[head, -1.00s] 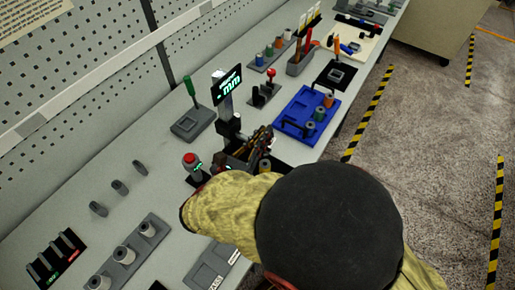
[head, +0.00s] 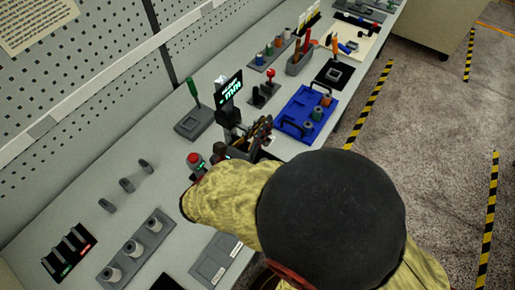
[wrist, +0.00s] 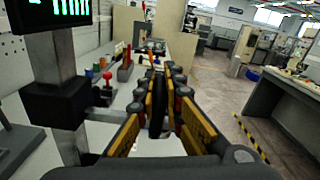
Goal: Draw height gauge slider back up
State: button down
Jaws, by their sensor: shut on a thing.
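The height gauge stands on the bench, with a lit display (head: 229,90) on top of its grey column (wrist: 56,62). Its black slider block (wrist: 58,104) sits around the column below the display in the wrist view. My gripper (head: 264,127) is just right of the column in the head view. In the wrist view its yellow-and-black fingers (wrist: 158,82) are closed around a dark, narrow piece, which seems to be part of the slider. The join between that piece and the block is hidden. My arm hides the gauge's lower part in the head view.
A red button post (head: 195,160) stands close left of my gripper. A green-handled tool on a grey base (head: 194,124) is behind the gauge. A blue tray (head: 305,112) with spools lies to the right. Grey spindles (head: 133,248) stand at front left.

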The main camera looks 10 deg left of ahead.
jog(key=shift+r+p, duration=1.35)
jog(key=shift+r, duration=0.4)
jog(key=c, duration=1.9)
grip_release()
jog(key=shift+r, duration=0.15)
jog(key=v, duration=0.2)
jog(key=p+v, duration=0.1)
jog(key=v, duration=0.1)
jog(key=p+v, duration=0.1)
jog(key=v, duration=0.2)
jog(key=shift+f, duration=0.25)
